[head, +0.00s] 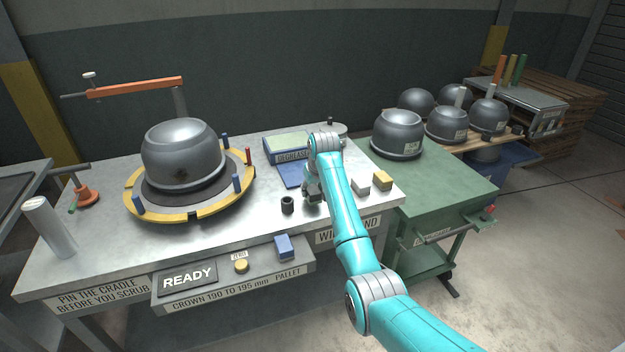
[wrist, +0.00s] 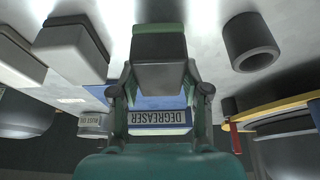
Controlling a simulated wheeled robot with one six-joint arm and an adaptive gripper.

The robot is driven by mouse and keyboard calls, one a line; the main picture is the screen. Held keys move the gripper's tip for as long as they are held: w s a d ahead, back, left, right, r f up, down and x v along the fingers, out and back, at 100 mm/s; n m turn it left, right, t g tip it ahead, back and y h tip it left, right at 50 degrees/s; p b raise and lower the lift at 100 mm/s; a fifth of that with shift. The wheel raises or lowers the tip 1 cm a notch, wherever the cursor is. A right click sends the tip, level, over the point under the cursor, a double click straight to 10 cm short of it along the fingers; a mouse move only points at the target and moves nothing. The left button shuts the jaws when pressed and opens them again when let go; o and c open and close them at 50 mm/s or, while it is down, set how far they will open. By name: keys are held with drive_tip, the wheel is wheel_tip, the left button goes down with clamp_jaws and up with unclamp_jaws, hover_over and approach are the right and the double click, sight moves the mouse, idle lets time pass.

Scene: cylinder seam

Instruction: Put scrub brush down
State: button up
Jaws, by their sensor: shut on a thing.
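My gripper (wrist: 160,90) is shut on a dark grey block with a green strip, seemingly the scrub brush (wrist: 158,62). The block fills the middle of the wrist view, between the two fingers. In the head view my gripper (head: 312,192) is low over the right part of the steel bench (head: 225,232), in front of the blue degreaser tray (head: 285,158). My arm and gripper largely hide the brush there. I cannot tell whether the brush touches the bench.
A black cup (head: 287,205) stands just left of my gripper. A white block (head: 360,182) and a yellow block (head: 382,181) lie to its right. A grey dome (head: 182,152) sits in a yellow ring cradle (head: 135,205) at left. Bare bench shows in front.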

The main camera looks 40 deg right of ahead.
drive_tip(key=shift+f, duration=0.8)
drive_tip(key=shift+f, duration=0.1)
drive_tip(key=o, duration=1)
drive_tip(key=v, duration=1)
drive_tip(key=shift+a+r, duration=0.25)
drive_tip(key=shift+r, duration=0.05)
